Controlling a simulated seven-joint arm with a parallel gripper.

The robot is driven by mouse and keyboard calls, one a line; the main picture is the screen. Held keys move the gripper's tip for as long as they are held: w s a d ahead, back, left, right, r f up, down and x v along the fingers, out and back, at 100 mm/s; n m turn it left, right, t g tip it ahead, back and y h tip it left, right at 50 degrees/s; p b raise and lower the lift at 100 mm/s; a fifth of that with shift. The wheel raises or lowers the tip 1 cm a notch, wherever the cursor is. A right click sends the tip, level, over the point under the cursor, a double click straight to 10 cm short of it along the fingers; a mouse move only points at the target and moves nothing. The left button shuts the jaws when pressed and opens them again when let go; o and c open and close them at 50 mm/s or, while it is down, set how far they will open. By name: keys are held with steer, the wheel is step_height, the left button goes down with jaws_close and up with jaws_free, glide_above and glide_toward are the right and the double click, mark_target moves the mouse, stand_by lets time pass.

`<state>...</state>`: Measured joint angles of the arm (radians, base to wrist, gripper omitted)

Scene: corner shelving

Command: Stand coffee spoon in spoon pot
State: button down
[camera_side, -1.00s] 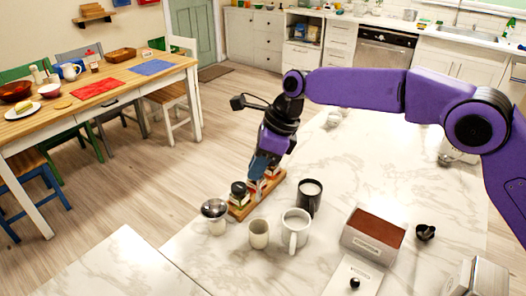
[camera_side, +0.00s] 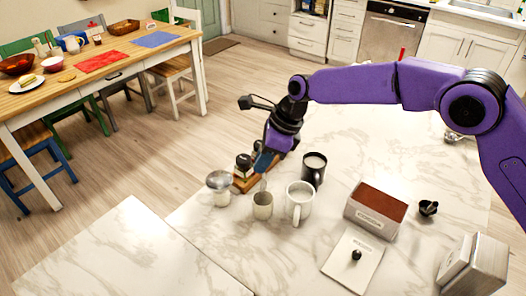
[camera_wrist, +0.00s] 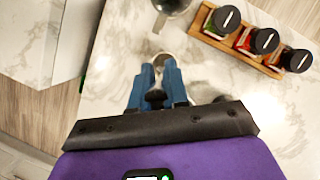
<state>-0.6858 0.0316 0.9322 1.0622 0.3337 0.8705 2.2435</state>
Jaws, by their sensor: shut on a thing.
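My gripper (camera_side: 265,164) is shut on the coffee spoon (camera_side: 263,184), a thin grey shape pointing down from the blue fingers. The spoon pot (camera_side: 263,207), a small beige cup, stands upright on the marble counter right below. The spoon's lower end meets the pot's rim in the side view; I cannot tell how far inside it is. In the wrist view my blue fingers (camera_wrist: 156,82) are close together, with a pale rounded shape at their tips; the spoon is hardly visible there.
A wooden rack of jars (camera_side: 243,178) stands behind the pot. A metal-topped canister (camera_side: 220,188) is to its left, a white mug (camera_side: 299,203) and a dark mug (camera_side: 314,167) to its right. A coffee box (camera_side: 375,212) stands farther right.

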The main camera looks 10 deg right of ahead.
mark_target(263, 181)
steer(key=shift+f, duration=3.2)
steer(key=c, duration=1.1)
jaws_free()
steer(key=shift+o, duration=0.2)
steer(key=v, duration=1.7)
steer(key=shift+r, duration=0.2)
steer(key=shift+d, duration=0.1)
